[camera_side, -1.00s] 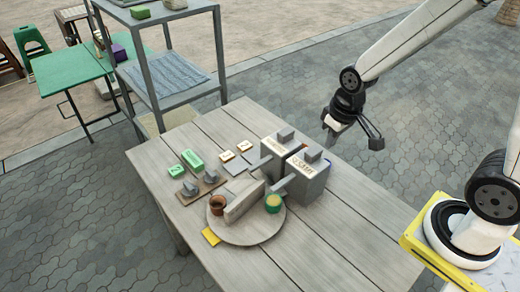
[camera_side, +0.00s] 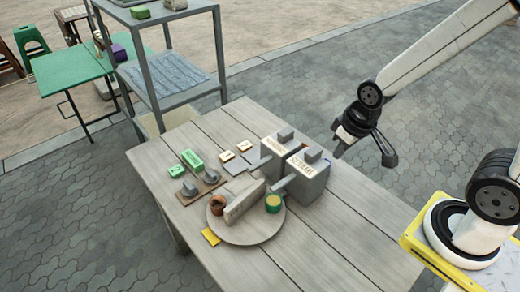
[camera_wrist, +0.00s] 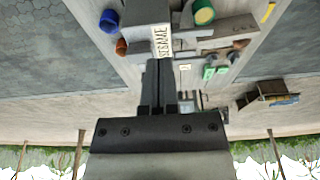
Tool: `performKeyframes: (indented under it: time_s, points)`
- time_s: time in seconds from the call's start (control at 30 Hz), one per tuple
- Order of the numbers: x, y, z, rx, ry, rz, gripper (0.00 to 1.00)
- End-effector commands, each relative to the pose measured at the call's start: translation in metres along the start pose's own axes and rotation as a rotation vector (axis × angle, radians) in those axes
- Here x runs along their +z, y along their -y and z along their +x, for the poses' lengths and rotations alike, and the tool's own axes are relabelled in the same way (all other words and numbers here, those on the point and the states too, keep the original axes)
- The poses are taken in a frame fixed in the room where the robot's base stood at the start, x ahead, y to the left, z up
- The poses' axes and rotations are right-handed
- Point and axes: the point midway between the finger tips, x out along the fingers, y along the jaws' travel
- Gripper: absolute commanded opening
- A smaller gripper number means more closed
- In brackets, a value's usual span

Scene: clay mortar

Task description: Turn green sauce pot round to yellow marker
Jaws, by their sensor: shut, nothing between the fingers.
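The green sauce pot (camera_side: 273,204), with a yellow-green top, stands at the right edge of a round wooden turntable (camera_side: 262,236). It also shows at the top of the wrist view (camera_wrist: 203,13). The yellow marker (camera_side: 211,237) lies on the table just off the turntable's front left edge. A grey block (camera_side: 244,202) stands across the turntable between the green pot and a brown pot (camera_side: 216,205). My gripper (camera_side: 340,151) is up to the right of the boxes, apart from the turntable. Its fingers (camera_wrist: 160,68) are shut and empty.
Two grey boxes with handles, one the SESAME box (camera_side: 307,176), stand behind the green pot towards my gripper. Green blocks (camera_side: 192,162), pale tiles (camera_side: 227,156) and a small board with grey knobs (camera_side: 190,188) lie behind left. The table's front right is clear.

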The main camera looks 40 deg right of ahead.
Motion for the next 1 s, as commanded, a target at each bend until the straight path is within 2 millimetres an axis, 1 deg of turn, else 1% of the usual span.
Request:
performKeyframes:
  time_s: [0.3, 0.37, 0.4, 0.5, 0.67, 0.77, 1.0]
  points:
    - [0.0, 0.0, 0.0, 0.0, 0.0, 0.0, 0.0]
    - [0.0, 0.0, 0.0, 0.0, 0.0, -0.001, 0.19]
    - [-0.001, 0.0, 0.0, 0.0, 0.0, -0.004, 0.32]
    - [-0.004, 0.002, 0.001, -0.001, 0.003, -0.026, 0.62]
    - [-0.016, 0.008, 0.008, -0.007, 0.018, -0.126, 0.62]
    - [-0.029, 0.016, 0.015, -0.014, 0.033, -0.237, 0.62]
    - [-0.066, 0.044, 0.043, -0.043, 0.078, -0.591, 0.62]
